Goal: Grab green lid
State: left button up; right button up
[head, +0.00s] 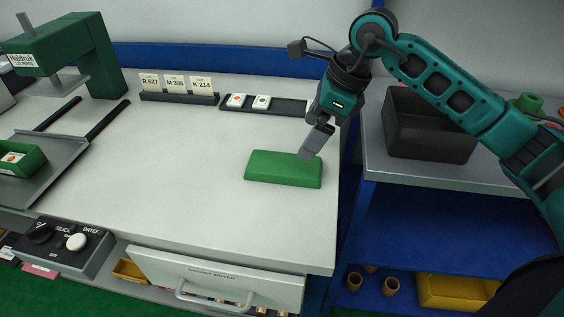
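The green lid (283,169) is a long, low block with sloped sides. It lies on the pale worktop near its right edge. My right gripper (309,153) reaches down from the upper right, with its grey fingertips at the lid's upper right edge, overlapping it in the picture. Only one finger shows clearly, so I cannot tell whether the gripper is open or shut, or whether it touches the lid. My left gripper is not in view.
A black card rack (180,97) and a dark strip with small tiles (266,104) stand behind the lid. A green press (68,50) and a grey tray (45,165) are at left. A dark bin (430,130) stands at right. The worktop left of the lid is clear.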

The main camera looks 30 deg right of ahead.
aim_at(289, 164)
jog(key=x, duration=0.9)
jog(key=shift+w+a, duration=0.1)
jog(key=shift+c, duration=0.4)
jog(key=c, duration=0.8)
jog(key=shift+r, duration=0.15)
